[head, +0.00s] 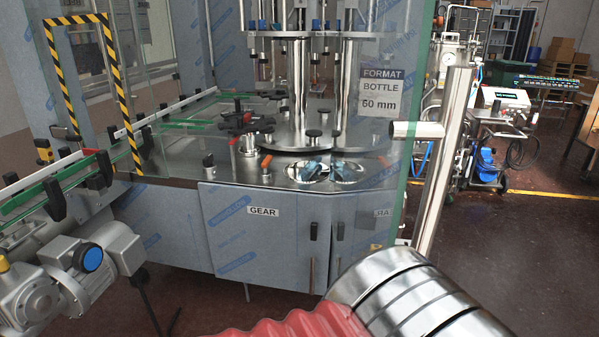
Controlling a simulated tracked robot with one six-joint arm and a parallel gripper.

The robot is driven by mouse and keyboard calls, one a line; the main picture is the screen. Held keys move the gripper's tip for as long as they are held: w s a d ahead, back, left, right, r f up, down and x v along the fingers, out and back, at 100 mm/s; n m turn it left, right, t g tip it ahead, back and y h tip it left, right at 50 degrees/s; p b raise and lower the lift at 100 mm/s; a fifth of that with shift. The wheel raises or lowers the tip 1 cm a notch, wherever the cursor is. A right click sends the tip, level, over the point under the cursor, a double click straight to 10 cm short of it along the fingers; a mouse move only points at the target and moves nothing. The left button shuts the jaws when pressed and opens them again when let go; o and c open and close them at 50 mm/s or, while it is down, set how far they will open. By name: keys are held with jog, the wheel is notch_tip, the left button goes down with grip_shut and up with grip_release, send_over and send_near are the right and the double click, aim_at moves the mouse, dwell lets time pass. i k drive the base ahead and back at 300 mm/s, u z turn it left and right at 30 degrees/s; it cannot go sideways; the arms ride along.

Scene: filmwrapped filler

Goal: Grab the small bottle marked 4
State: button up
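I cannot make out a small bottle marked 4 in the head view. The filling machine (262,232) stands in the middle, with a steel deck (190,174) and blue-printed film on its panels. A sign (384,92) behind the glass reads "FORMAT BOTTLE 60 mm". My gripper is not in view.
A green-edged conveyor (60,183) with motors (85,265) runs along the left. A glass guard and a steel post (446,150) with a handle stand right of the machine. A wheeled cart (490,160) stands behind. Open floor (520,235) lies at right.

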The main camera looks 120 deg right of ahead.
aim_at(309, 168)
jog(key=z, duration=3.2)
jog(key=i, duration=1.65)
